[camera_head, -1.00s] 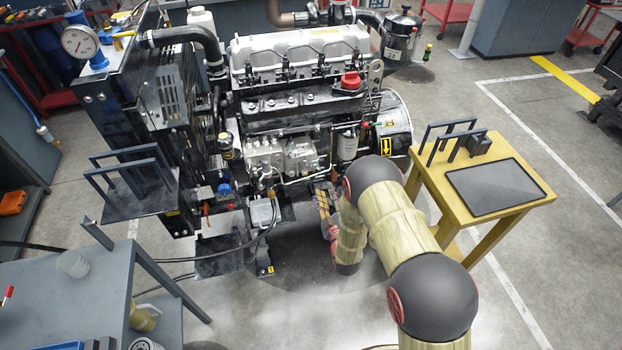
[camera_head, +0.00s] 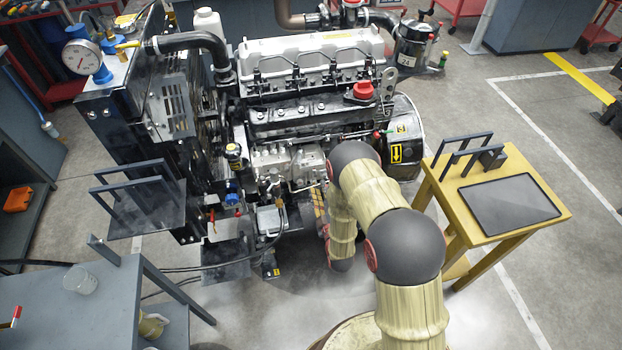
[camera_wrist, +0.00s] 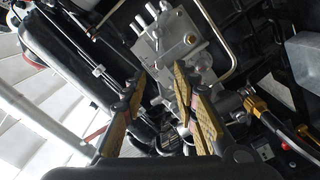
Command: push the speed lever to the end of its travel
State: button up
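The diesel engine (camera_head: 310,100) stands in the middle of the head view, with its grey metal injection pump (camera_head: 285,165) low on the near side. In the wrist view the pump body (camera_wrist: 190,45), with several upright pipe fittings, lies just beyond my fingertips. My gripper (camera_wrist: 160,78) is open, with tan-padded fingers apart and nothing seen held between them. I cannot single out the speed lever; small linkage parts near the pump are dark and partly hidden by the fingers. In the head view my arm hides most of the gripper.
A yellow stand (camera_head: 450,207) with a black tray top is close to the right of my arm. A grey bench (camera_head: 60,310) is at the lower left. A brass fitting and cable (camera_wrist: 262,108) run right of my fingers.

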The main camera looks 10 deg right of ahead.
aim_at(315, 176)
jog(key=shift+w+b, duration=0.45)
jog(key=shift+w, duration=2.3)
jog(key=shift+c, duration=1.3)
jog(key=c, duration=0.4)
jog(key=shift+f, duration=0.1)
grip_shut()
